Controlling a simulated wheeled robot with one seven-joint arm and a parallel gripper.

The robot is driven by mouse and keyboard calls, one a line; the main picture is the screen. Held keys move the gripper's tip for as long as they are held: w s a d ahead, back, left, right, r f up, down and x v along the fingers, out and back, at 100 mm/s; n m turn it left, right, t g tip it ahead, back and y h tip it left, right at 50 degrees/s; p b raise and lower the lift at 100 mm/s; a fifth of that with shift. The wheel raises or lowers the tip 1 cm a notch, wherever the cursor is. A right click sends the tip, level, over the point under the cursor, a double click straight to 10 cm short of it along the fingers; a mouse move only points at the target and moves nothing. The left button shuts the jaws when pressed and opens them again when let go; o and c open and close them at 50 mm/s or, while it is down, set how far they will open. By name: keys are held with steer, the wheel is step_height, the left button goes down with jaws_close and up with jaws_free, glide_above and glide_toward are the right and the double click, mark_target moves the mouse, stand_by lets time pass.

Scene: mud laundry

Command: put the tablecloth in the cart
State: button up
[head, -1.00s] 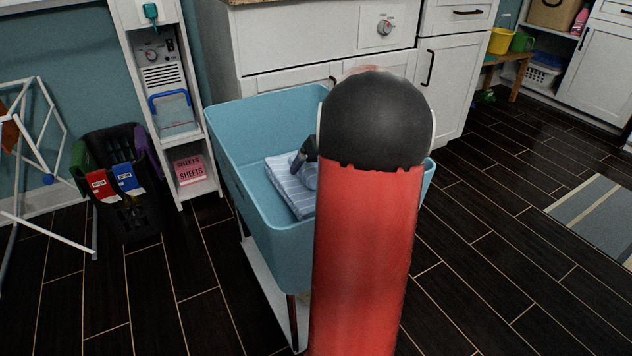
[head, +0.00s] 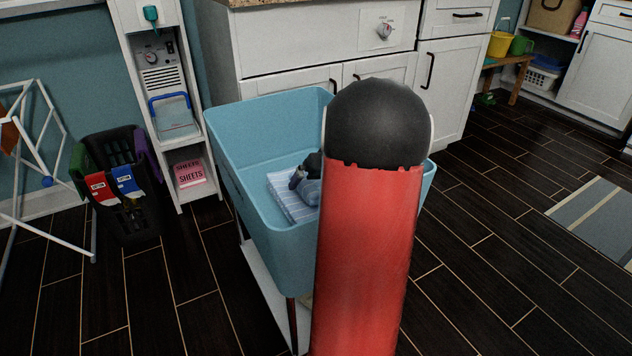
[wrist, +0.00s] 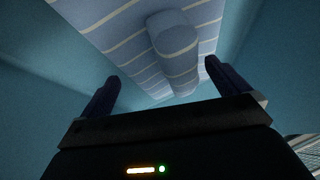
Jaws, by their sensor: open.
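The tablecloth (head: 283,199) is a folded blue cloth with white stripes, lying inside the light blue cart (head: 272,239). In the wrist view the striped tablecloth (wrist: 120,30) has a rounded, rolled-looking part on top, in line with the space between my fingers. My gripper (wrist: 162,76) is open, with one dark finger on each side of that part and nothing clamped between them. In the head view my red and black arm hides much of the gripper and the right part of the cloth.
White cabinets (head: 290,50) stand behind the cart. A narrow white shelf unit (head: 190,160) is close to its left. A black basket (head: 130,215) and a white drying rack (head: 45,235) stand farther left. Dark floor is clear to the right, up to a striped rug (head: 600,215).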

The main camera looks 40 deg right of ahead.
steer(key=p+v, duration=0.1)
steer(key=v, duration=1)
steer(key=shift+s+r, duration=0.2)
steer(key=shift+r, duration=0.15)
